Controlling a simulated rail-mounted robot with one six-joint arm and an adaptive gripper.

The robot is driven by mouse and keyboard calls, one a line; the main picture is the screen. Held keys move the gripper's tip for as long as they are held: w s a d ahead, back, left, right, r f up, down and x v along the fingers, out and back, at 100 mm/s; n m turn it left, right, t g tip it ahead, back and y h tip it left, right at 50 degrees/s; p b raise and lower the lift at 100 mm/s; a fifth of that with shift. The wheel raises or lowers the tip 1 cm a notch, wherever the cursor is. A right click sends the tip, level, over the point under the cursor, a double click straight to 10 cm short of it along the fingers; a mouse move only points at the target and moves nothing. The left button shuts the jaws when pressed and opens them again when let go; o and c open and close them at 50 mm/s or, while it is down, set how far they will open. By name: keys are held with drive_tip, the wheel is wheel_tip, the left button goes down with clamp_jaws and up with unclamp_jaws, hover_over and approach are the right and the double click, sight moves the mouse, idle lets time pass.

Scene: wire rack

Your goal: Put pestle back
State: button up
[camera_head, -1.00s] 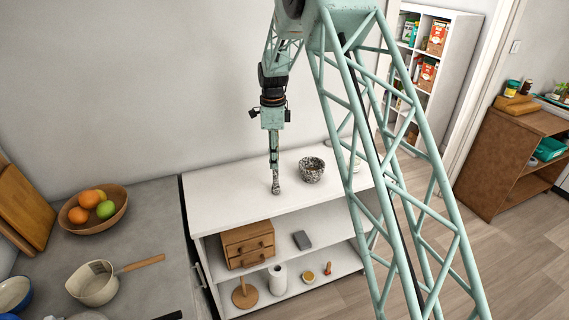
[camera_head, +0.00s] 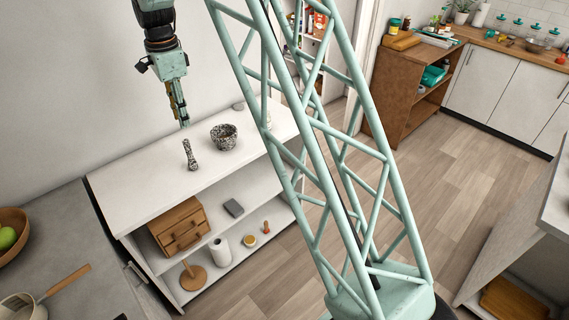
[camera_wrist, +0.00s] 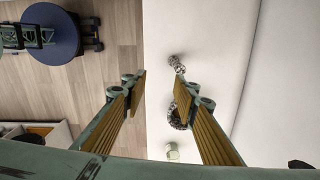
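The speckled grey pestle (camera_head: 190,155) is on the white top of the rack (camera_head: 150,190), apparently standing on end. It also shows in the wrist view (camera_wrist: 177,64). The speckled mortar (camera_head: 224,137) stands to its right in the head view, with a clear gap between them. In the wrist view the mortar (camera_wrist: 174,118) is partly hidden behind a finger. My gripper (camera_head: 183,118) hangs above the rack top, just above the pestle and apart from it. In the wrist view my gripper (camera_wrist: 160,85) is open, with its yellow-padded fingers wide apart and nothing between them.
Lower shelves hold a wooden drawer box (camera_head: 179,227), a dark grey block (camera_head: 233,208), a paper roll (camera_head: 220,250) and small items. A pale container (camera_wrist: 172,152) stands beyond the mortar. A counter with a pan (camera_head: 25,305) is at left. The wall is close behind the rack.

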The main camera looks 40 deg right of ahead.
drive_tip(key=s+r+n+t, duration=0.1)
drive_tip(key=s+r+n, duration=0.4)
drive_tip(key=s+r, duration=0.75)
drive_tip(key=s+r+n+t, duration=0.1)
drive_tip(key=s+r+n, duration=0.3)
drive_tip(key=s+r, duration=0.9)
drive_tip(key=s+f+n, duration=0.2)
drive_tip(key=s+n, duration=0.2)
drive_tip(key=s, duration=1.2)
drive_tip(key=s+f+n+t, duration=0.1)
drive_tip(key=s+n, duration=0.4)
drive_tip(key=s, duration=1.2)
drive_tip(key=shift+d+f, duration=0.2)
drive_tip(key=shift+f, duration=0.35)
drive_tip(key=shift+w, duration=0.1)
wheel_tip(320, 180, down, 11)
drive_tip(key=b, duration=1.1)
